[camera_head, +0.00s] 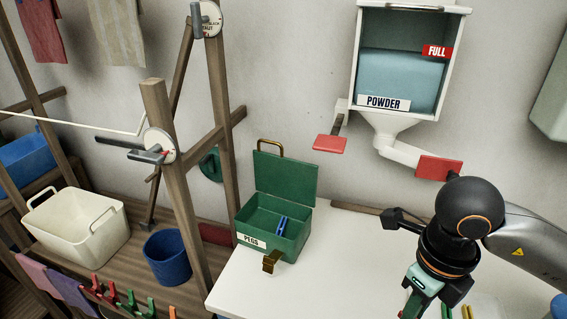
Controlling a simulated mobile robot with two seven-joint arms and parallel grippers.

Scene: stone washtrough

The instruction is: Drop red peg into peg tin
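The green peg tin (241,222), labelled PEGS, stands with its lid raised at the left end of the white top. A blue peg lies inside it. Red pegs (98,286) hang among green ones in a row at the lower left, on the near side of the wooden frame. My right gripper (415,299) points down at the lower right, well to the right of the tin. A green piece shows at its tip, but the frame's bottom edge cuts off the view, so its opening is unclear. My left gripper is out of view.
A white tub (76,238) and a blue bucket (167,257) stand left of the wooden posts (180,190). A powder dispenser (400,100) with red paddles hangs on the wall above. The white top (335,265) between tin and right gripper is clear.

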